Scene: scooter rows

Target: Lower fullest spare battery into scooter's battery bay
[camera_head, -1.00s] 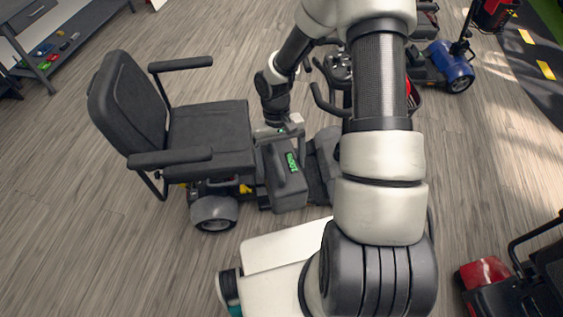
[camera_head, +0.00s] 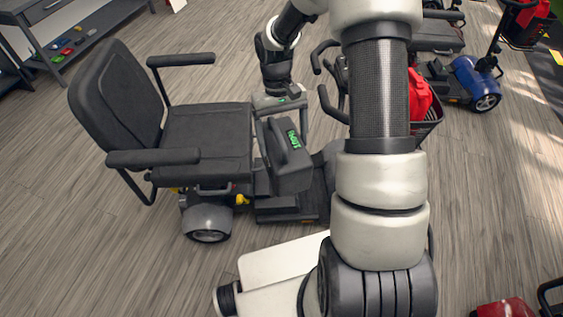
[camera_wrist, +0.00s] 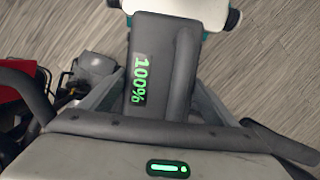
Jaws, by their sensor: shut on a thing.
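A dark grey spare battery (camera_head: 288,168) with a green readout hangs upright in my gripper (camera_head: 284,138), above the footwell of the grey scooter (camera_head: 205,140) and just right of its seat. In the wrist view the battery (camera_wrist: 155,45) fills the middle and its readout says 100%. The gripper fingers (camera_wrist: 155,100) lie along both sides of it, shut on it. Below the battery, a dark low tray-like part (camera_head: 285,207) shows on the scooter's deck; I cannot tell for sure whether this is the bay. The battery's underside is hidden.
The scooter's seat and armrest (camera_head: 153,158) stand close on the left, its handlebars (camera_head: 325,85) behind right. A red bag (camera_head: 420,98) sits in its basket. A blue scooter (camera_head: 475,80) stands at back right, a red one (camera_head: 505,309) at front right. Floor at front left is clear.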

